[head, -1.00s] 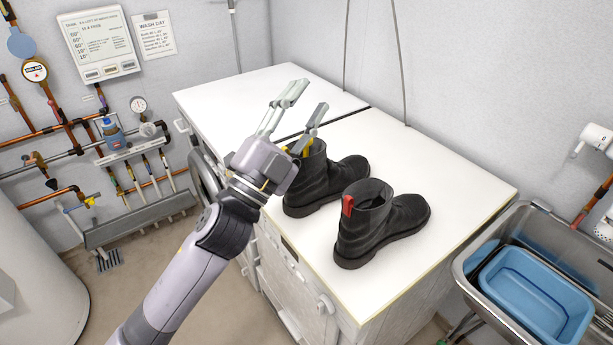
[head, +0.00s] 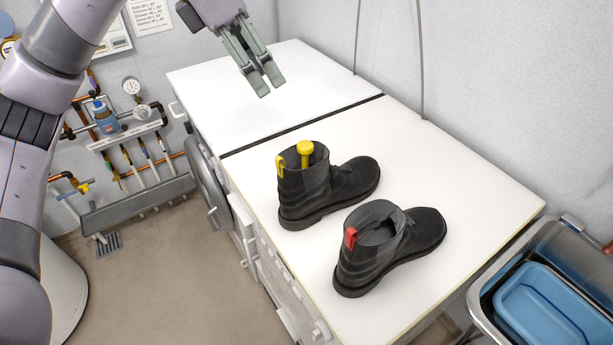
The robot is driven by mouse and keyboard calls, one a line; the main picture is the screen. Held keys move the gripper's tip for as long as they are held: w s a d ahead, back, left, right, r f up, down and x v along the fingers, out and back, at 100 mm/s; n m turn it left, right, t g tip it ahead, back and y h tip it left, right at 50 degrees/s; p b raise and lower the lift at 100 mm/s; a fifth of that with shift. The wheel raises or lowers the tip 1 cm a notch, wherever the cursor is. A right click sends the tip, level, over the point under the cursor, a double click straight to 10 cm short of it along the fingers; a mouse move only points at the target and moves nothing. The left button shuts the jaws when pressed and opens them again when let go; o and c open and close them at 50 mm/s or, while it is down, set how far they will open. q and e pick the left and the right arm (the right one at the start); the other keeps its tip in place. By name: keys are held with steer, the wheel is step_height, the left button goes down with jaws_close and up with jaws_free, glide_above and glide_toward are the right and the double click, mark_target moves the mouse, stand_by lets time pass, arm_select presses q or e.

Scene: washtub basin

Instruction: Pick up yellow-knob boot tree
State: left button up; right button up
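The yellow-knob boot tree (head: 305,148) stands in the rear black boot (head: 318,187). Only its round yellow knob and a short piece of stem show above the boot opening; the rest is hidden inside. This boot has a yellow pull tab at its heel. My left gripper (head: 269,87) hangs at the top of the head view, above the white top, apart from the boot and the knob. Nothing shows between its fingers. The fingers look close together from this angle, so their opening is unclear. My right gripper is not in view.
A second black boot (head: 385,245) with a red tab stands in front on the white worktop (head: 440,165). A steel sink with a blue basin (head: 545,305) is at the lower right. Pipes and a wall shelf are at the left. The worktop's far part is clear.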

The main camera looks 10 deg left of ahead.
arm_select(q)
steer(key=p, duration=0.3)
glide_above(301, 145)
steer(key=a, duration=0.2)
step_height(301, 145, down, 11)
steer(key=shift+s+d+f, duration=0.15)
steer(key=shift+s+f, duration=0.25)
steer(key=p+x, duration=0.2)
steer(key=x, duration=0.1)
steer(key=shift+f, duration=0.3)
steer(key=shift+d+f, duration=0.15)
steer(key=shift+f, duration=0.2)
steer(key=shift+c, duration=0.3)
jaws_close()
